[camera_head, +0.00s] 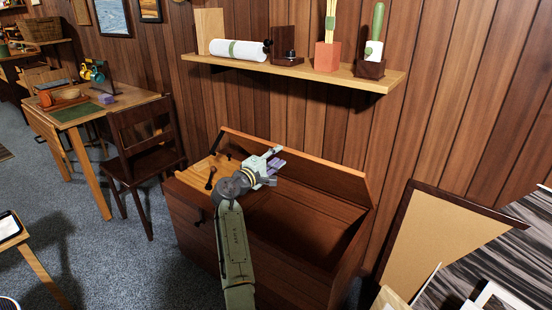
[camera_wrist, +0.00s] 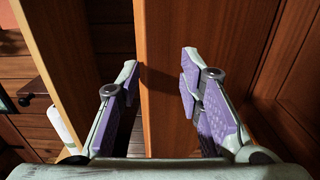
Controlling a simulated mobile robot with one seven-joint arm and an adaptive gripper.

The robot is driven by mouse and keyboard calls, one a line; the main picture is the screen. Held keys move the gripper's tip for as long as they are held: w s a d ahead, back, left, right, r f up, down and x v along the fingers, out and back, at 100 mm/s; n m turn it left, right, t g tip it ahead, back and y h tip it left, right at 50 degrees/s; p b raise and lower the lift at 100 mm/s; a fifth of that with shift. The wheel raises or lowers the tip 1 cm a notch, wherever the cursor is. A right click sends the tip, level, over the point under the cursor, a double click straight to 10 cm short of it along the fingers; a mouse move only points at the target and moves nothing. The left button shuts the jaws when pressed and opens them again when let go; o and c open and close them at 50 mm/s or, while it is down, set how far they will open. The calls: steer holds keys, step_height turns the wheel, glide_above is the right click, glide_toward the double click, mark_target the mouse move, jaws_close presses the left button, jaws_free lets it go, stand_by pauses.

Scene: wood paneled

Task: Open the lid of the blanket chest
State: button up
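The blanket chest (camera_head: 202,232) stands against the wall with its lid (camera_head: 325,168) raised and tilted back towards the wall. The dark inside of the chest shows on the right. My gripper (camera_head: 273,161) is over the chest opening, close to the lid's inner side. In the wrist view my gripper (camera_wrist: 159,70) is open, its two purple-padded fingers apart. An upright wooden board, likely the lid (camera_wrist: 163,95), shows between and beyond the fingers. I cannot tell whether they touch it. My arm hides part of the chest front.
A wall shelf (camera_head: 345,79) with a paper roll (camera_head: 238,50) and pots hangs above the chest. A dark chair (camera_head: 143,150) and desk (camera_head: 95,112) stand left. A framed board (camera_head: 440,240) leans at the right. Bare carpet (camera_head: 110,250) lies front left.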

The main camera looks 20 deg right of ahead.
steer(key=v, duration=1.2)
steer(key=shift+c, duration=0.3)
